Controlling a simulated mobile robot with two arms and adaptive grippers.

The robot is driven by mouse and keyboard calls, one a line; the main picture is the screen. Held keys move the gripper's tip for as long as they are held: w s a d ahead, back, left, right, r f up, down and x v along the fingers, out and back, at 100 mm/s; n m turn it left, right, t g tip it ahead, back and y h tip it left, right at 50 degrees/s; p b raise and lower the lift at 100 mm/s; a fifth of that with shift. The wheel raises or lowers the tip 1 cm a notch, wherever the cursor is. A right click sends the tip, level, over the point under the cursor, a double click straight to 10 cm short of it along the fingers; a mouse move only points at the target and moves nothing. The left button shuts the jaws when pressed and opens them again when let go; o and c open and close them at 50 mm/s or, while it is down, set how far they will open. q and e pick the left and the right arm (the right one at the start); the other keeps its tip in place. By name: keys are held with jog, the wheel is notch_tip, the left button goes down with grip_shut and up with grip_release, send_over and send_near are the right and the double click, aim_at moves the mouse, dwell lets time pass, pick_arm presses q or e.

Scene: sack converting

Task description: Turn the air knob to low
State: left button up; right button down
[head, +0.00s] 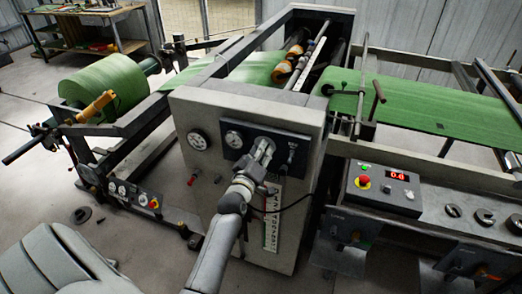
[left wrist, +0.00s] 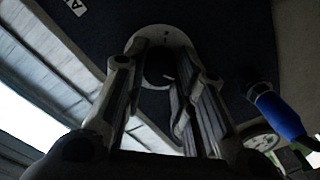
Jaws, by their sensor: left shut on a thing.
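The air knob (left wrist: 159,69) is a dark round knob with a light pointer mark, on a pale round dial plate (left wrist: 181,38) in the left wrist view. My left gripper (head: 263,150) is at the dark control panel (head: 237,153) on the front of the grey machine housing. In the left wrist view its fingers (left wrist: 160,84) lie on both sides of the knob and are shut on it. In the head view the gripper hides the knob. The dial's setting words are not readable. My right gripper is not in view.
A gauge (head: 233,139) sits left of my gripper on the panel, and another gauge (head: 197,140) is further left. A blue-ended part (left wrist: 280,112) is close right in the left wrist view. A green roll (head: 103,82) is at left.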

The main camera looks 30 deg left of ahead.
pick_arm(q)
jog(key=shift+n, duration=0.9)
jog(key=o, duration=1.1)
jog(key=shift+c, duration=0.2)
jog(key=v, duration=1.2)
